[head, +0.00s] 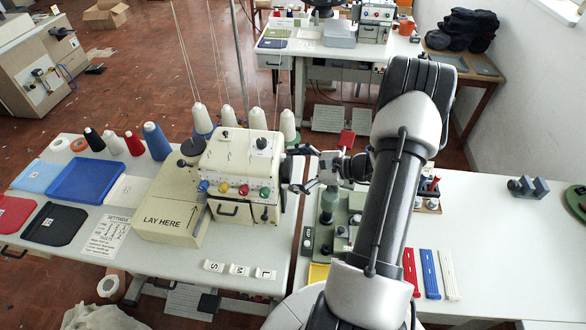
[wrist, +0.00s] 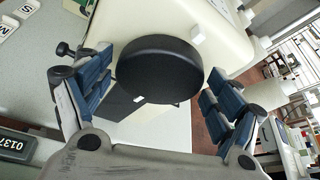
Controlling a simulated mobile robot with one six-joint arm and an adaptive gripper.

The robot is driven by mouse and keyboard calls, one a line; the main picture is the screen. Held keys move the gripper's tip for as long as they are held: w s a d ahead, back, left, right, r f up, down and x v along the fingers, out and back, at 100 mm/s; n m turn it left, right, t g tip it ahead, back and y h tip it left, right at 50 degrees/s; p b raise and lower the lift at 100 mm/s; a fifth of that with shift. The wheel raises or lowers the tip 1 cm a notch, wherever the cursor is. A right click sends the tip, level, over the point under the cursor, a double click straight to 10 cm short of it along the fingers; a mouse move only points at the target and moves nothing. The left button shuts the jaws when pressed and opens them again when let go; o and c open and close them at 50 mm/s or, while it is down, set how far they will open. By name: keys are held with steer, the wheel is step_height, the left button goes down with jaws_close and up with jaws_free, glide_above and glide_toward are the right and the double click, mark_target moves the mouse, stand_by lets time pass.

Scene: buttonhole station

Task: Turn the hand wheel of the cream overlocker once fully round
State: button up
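The cream overlocker (head: 240,165) stands on the left table, with coloured dials on its front and thread cones behind it. Its black hand wheel (wrist: 160,70) is on its right side and fills the middle of the wrist view, with small white marks at its rim. In the head view the wheel is mostly hidden by my gripper (head: 302,170). My gripper is open, with one blue-padded finger on each side of the wheel in the wrist view (wrist: 152,98). A gap shows between each finger and the wheel. Nothing is held.
A box top marked "LAY HERE" (head: 172,212) adjoins the overlocker's left. Size tags S, M, L (head: 239,270) lie on the table in front. A green-grey device (head: 335,215) stands right of the wheel, below my arm. Blue tray (head: 86,180) and thread spools are at left.

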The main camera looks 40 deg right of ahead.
steer(key=c, duration=0.7)
steer(key=shift+o, duration=0.2)
steer(key=m+g+y+p, duration=0.1)
steer(key=m, duration=0.1)
steer(key=m+g+y+p, duration=0.1)
steer(key=m, duration=0.1)
steer(key=m+g+y+p, duration=0.1)
steer(key=m, duration=0.2)
steer(key=shift+w+d+y, duration=0.25)
steer(key=shift+d+y, duration=0.05)
steer(key=shift+y, duration=0.1)
steer(key=shift+m, duration=0.3)
